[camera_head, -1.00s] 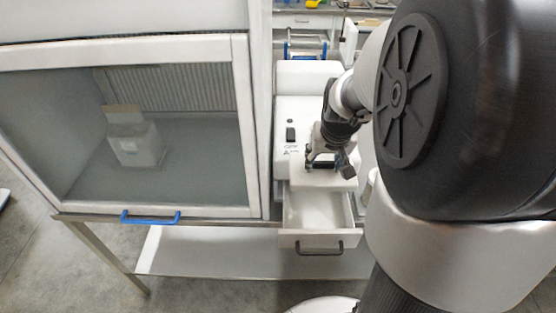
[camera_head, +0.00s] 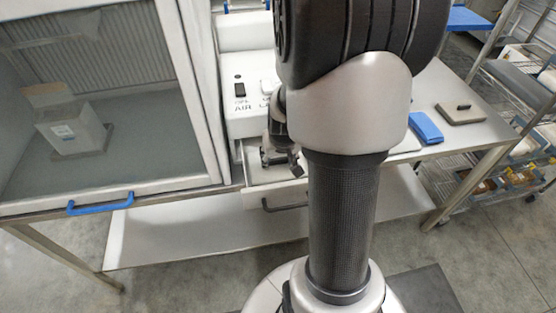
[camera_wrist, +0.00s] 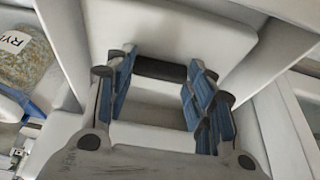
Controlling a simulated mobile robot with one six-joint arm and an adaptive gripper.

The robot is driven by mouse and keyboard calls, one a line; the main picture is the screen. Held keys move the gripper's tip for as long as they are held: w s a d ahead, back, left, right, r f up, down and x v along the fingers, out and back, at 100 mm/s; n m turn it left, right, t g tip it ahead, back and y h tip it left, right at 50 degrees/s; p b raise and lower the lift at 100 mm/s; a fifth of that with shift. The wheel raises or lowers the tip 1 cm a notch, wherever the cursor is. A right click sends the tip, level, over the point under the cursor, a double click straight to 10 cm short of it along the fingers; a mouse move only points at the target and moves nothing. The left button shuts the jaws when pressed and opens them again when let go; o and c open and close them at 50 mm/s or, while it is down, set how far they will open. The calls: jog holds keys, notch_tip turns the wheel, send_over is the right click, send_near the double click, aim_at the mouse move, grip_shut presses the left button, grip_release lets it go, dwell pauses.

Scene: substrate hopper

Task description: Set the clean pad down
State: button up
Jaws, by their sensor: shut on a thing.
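My gripper (camera_head: 281,160) is low over the open drawer (camera_head: 262,198) of the white machine, at the drawer's opening. In the wrist view my gripper (camera_wrist: 160,72) has its blue-lined fingers apart, on either side of a pale piece (camera_wrist: 155,98) with a dark bar along its far edge. This seems to be the clean pad, gripped by the fingers. White walls surround it there. In the head view the pad is too small and hidden to make out, and I cannot tell whether it touches the drawer floor.
The glass-fronted cabinet (camera_head: 163,95) with a blue handle stands left of the machine. On the table at right lie a blue block (camera_head: 425,127) and a tan slab (camera_head: 470,116) with a dark knob. A labelled jar (camera_wrist: 22,55) shows in the wrist view.

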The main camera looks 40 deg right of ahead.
jog(key=shift+f, duration=0.2)
jog(key=o, duration=1.1)
jog(key=shift+c, duration=0.2)
jog(key=p+v, duration=0.5)
jog(key=v, duration=0.7)
